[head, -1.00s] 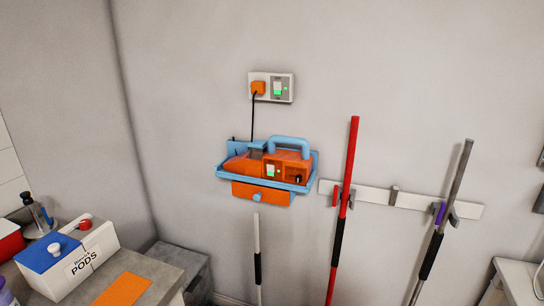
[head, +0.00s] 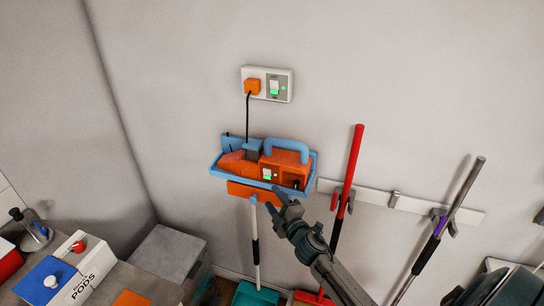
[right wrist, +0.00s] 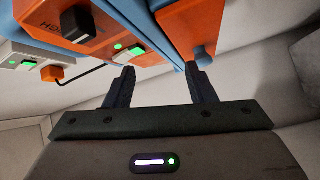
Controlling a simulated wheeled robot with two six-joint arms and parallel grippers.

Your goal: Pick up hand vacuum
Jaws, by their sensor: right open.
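The hand vacuum (head: 285,163) is orange with a blue loop handle on top. It sits in a blue wall cradle (head: 214,170) that has an orange drawer front (head: 240,190) below. My right gripper (head: 278,199) is open and empty, just below the cradle's front right part. The right wrist view shows its two fingers (right wrist: 162,82) apart, pointing up at the underside of the cradle and the orange drawer front (right wrist: 185,30). I cannot tell whether a fingertip touches it. My left gripper is not in view.
A socket plate (head: 279,86) with an orange plug and black cord is above the cradle. A red pole (head: 351,165) and a grey pole (head: 462,190) hang on a wall rail (head: 375,199) at right. A white pods box (head: 75,280) stands on the left counter.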

